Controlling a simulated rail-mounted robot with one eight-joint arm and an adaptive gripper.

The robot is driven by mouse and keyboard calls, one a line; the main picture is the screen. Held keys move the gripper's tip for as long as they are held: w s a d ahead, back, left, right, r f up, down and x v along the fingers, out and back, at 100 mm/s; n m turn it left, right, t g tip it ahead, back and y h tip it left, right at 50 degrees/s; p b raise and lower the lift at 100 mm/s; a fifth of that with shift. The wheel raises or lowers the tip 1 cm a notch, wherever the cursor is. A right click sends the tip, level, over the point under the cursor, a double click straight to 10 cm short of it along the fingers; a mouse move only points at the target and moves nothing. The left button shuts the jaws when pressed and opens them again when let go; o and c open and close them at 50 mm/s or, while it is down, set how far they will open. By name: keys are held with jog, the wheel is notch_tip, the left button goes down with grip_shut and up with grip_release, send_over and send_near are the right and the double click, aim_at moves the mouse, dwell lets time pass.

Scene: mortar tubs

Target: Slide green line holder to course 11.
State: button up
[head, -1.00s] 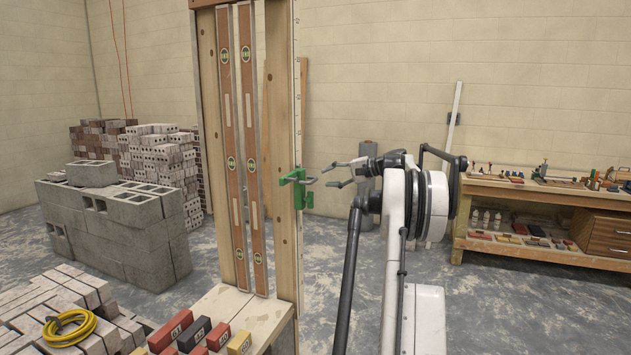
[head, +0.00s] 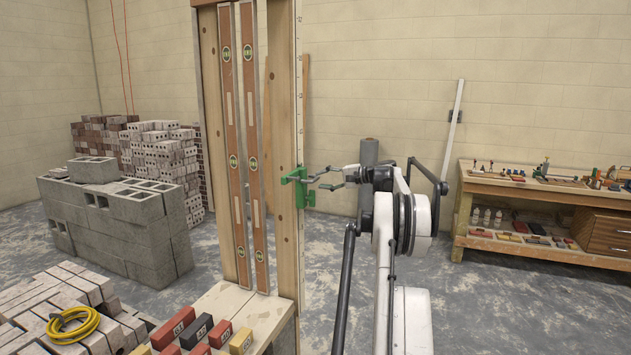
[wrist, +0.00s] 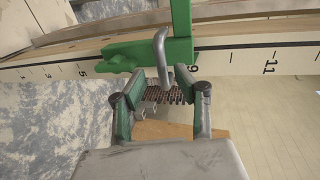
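The green line holder (head: 300,188) is clamped on the tall wooden post with the numbered scale, about mid-height. I cannot tell whether a finger touches the handle.
Two levels (head: 241,150) stand against the post frame. Numbered blocks (head: 198,331) lie on the ledge below. A workbench (head: 545,195) with small tools stands at the right. Concrete blocks (head: 120,225) are stacked at the left.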

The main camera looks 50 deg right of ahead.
aim_at(315, 180)
jog(key=shift+x, duration=1.7)
jog(key=shift+c, duration=0.5)
grip_shut()
